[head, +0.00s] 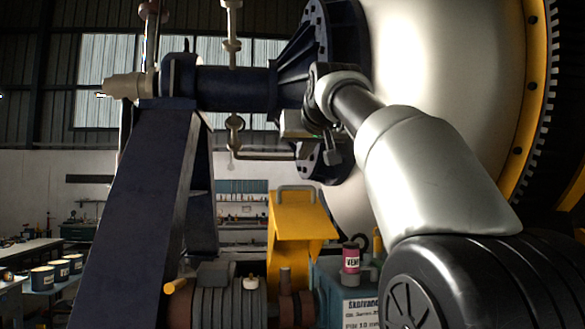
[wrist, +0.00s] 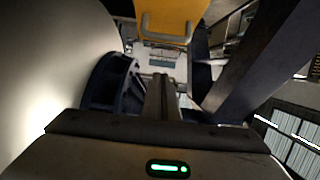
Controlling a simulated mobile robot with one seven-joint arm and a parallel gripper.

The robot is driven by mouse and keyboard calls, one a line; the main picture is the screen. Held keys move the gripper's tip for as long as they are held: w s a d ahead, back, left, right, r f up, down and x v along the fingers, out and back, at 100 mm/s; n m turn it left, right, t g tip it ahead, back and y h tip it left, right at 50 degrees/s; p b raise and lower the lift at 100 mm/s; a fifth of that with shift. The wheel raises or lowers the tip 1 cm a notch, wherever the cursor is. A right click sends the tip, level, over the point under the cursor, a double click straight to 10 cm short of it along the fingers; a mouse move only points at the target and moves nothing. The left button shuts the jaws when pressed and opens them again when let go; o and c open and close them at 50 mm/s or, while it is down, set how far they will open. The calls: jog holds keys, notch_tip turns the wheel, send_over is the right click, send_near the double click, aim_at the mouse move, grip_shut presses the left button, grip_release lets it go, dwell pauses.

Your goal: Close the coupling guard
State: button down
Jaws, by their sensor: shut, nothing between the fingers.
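The yellow coupling guard (head: 303,222), with a grey bar handle (head: 297,190) along its top edge, stands raised and tilted between the motor and the teal machine in the head view. In the wrist view the guard (wrist: 170,12) and its handle (wrist: 165,38) are at the top, upside down. My gripper (head: 332,155) is above and slightly right of the guard, apart from it. In the wrist view its fingers (wrist: 160,98) are together and empty, pointing toward the handle side. The guard's hinge cannot be made out.
A ribbed motor (head: 228,305) lies low at left of the guard. A teal machine (head: 335,285) with a pink VENT can (head: 351,257) is at right. A dark blue support frame (head: 150,200) and the large pale drum (head: 440,60) bound the space around my arm.

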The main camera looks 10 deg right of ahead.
jog(key=p, duration=0.2)
send_over(298, 208)
jog(key=w, duration=0.2)
notch_tip(298, 208, down, 3)
jog(key=shift+f, duration=0.2)
jog(key=shift+s+f+b, duration=0.45)
jog(key=shift+s+f, duration=0.65)
jog(key=shift+f, duration=0.15)
